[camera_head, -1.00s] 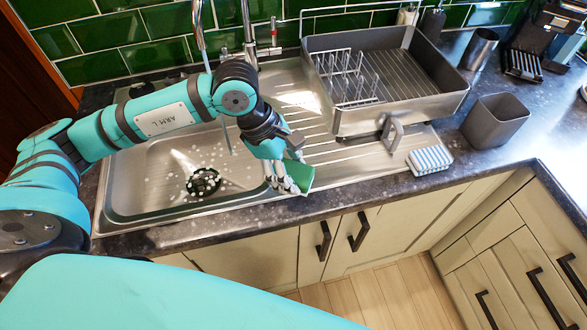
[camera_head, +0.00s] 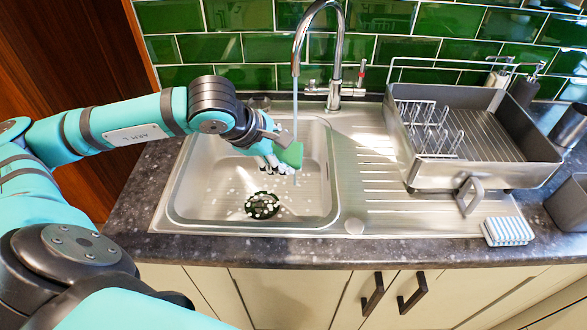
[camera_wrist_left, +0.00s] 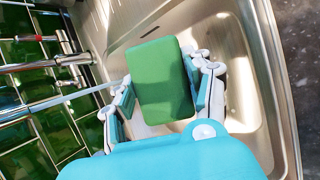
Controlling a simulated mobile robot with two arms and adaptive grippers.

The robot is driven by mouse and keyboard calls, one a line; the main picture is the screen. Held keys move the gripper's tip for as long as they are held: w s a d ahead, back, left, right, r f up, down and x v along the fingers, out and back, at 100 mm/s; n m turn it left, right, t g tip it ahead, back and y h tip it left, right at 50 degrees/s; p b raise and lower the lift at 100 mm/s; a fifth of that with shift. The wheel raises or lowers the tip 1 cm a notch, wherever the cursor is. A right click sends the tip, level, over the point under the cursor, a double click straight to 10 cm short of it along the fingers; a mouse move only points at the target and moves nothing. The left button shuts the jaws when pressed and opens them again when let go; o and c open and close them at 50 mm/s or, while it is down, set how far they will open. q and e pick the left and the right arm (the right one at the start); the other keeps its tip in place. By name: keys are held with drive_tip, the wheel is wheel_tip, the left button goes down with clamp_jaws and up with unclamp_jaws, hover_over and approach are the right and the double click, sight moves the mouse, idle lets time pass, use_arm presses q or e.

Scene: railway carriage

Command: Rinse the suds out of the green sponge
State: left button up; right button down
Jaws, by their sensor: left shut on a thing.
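The green sponge (camera_head: 289,154) is held over the sink basin (camera_head: 205,210), beside or in the thin water stream (camera_head: 295,95) from the tap (camera_head: 337,60). My left gripper (camera_head: 280,165) is shut on it. In the left wrist view the sponge (camera_wrist_left: 160,80) sits between the two fingers of the left gripper (camera_wrist_left: 160,95). No suds show clearly on its visible face. White suds lie on the basin floor around the dark drain (camera_head: 262,206). My right gripper is not in view.
A grey dish rack (camera_head: 480,175) stands on the drainer at the right. A grey container (camera_head: 568,203) is at the right edge. The ribbed drainer (camera_head: 375,185) is mostly clear.

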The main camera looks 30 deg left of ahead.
use_arm(q)
drive_tip(key=w+a+p, duration=0.3)
drive_tip(key=w+a, duration=0.5)
drive_tip(key=w, duration=0.6)
drive_tip(key=shift+w+a, duration=0.15)
drive_tip(key=shift+a, duration=0.25)
idle(1.8)
idle(1.7)
idle(2.0)
